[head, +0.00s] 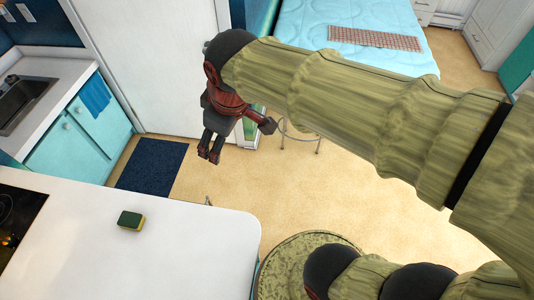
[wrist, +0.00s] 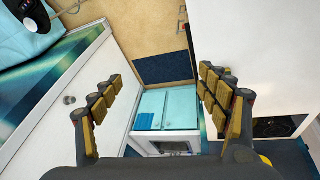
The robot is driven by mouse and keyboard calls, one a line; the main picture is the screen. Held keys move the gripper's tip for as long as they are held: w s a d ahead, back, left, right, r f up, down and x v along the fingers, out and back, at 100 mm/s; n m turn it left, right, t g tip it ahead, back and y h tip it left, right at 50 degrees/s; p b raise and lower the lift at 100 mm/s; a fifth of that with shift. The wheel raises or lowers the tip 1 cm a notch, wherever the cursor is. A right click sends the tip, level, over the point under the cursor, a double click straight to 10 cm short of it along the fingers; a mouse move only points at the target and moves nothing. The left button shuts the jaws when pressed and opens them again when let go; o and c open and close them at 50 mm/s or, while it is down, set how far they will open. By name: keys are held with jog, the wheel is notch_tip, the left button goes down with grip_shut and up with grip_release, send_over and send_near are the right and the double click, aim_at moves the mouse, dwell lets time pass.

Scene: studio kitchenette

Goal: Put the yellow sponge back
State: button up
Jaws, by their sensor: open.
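The yellow sponge (head: 131,220) has a dark green top layer. It lies flat on the white countertop (head: 190,255), at lower left in the head view. My gripper (head: 210,157) hangs above the floor beyond the counter's far edge, up and to the right of the sponge, and well apart from it. In the wrist view my gripper (wrist: 160,76) has its fingers wide apart with nothing between them.
A black hob (head: 18,222) is set into the counter, left of the sponge. A sink (head: 24,100) sits in another counter with turquoise cabinets (head: 75,145). A dark blue mat (head: 152,166) lies on the floor. A stool (head: 302,132) stands near the bed (head: 350,12).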

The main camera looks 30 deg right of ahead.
jog(key=s+d+f+m+t, duration=0.1)
jog(key=s+d+m, duration=0.6)
jog(key=s, duration=0.2)
jog(key=shift+s+h, duration=0.4)
notch_tip(320, 180, down, 8)
jog(key=b, duration=0.8)
jog(key=shift+r, duration=0.1)
jog(key=shift+c, duration=0.9)
